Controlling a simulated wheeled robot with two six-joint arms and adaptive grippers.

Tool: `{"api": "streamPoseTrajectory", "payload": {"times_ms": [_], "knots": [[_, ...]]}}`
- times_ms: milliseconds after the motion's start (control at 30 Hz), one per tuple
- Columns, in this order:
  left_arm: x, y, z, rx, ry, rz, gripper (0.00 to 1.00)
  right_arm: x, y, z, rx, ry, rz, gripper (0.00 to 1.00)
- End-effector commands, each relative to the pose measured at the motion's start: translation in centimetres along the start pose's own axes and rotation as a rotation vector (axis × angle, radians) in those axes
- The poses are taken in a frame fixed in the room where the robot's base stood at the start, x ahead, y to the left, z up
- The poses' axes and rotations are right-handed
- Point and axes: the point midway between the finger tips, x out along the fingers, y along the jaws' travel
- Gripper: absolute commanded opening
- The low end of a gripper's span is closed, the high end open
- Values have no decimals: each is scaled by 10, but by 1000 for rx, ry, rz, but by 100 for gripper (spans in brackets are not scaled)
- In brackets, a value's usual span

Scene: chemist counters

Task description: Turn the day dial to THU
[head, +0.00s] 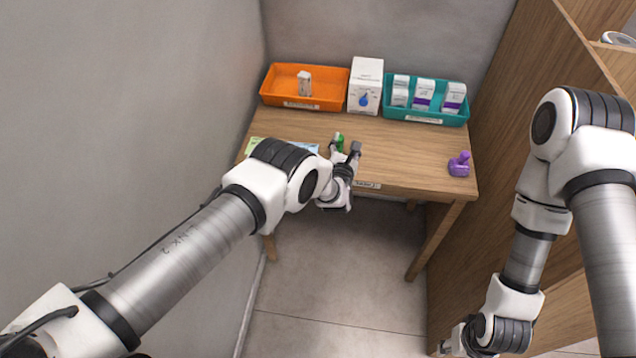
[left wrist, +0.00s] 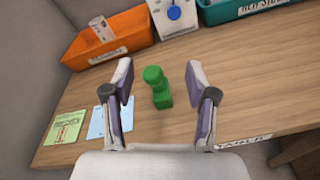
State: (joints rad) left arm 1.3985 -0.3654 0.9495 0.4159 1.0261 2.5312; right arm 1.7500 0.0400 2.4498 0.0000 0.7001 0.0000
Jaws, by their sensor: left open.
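The day dial is a blue knob (head: 364,98) on the front of a white box (head: 366,76) at the back of the table, between two trays. In the left wrist view the blue knob (left wrist: 174,12) shows at the top; its day marks are too small to read. My left gripper (head: 346,150) is open over the table's front part, apart from the dial. A green stamp-like object (left wrist: 157,88) stands between and beyond its fingers, not gripped. My right gripper (head: 456,342) is low at the bottom right, away from the table; its fingers are hard to make out.
An orange tray (head: 334,87) with one small box is left of the dial box. A teal tray (head: 391,109) with several white boxes is right of it. A purple object (head: 459,164) stands at the table's right. Green and blue cards (left wrist: 66,127) lie at the left.

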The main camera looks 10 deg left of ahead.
Motion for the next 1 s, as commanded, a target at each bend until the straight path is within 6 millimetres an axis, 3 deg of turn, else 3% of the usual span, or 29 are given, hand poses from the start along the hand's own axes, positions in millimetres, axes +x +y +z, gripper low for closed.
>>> {"api": "streamPoseTrajectory", "payload": {"times_ms": [300,500,1000], "knots": [[-21,17,-66,359,131,-75,57,14,0,0,0,0,0,40],[-35,25,-93,522,184,-125,57,19,0,0,0,0,0,40],[-38,28,-98,560,196,-138,57,19,0,0,0,0,0,40]]}}
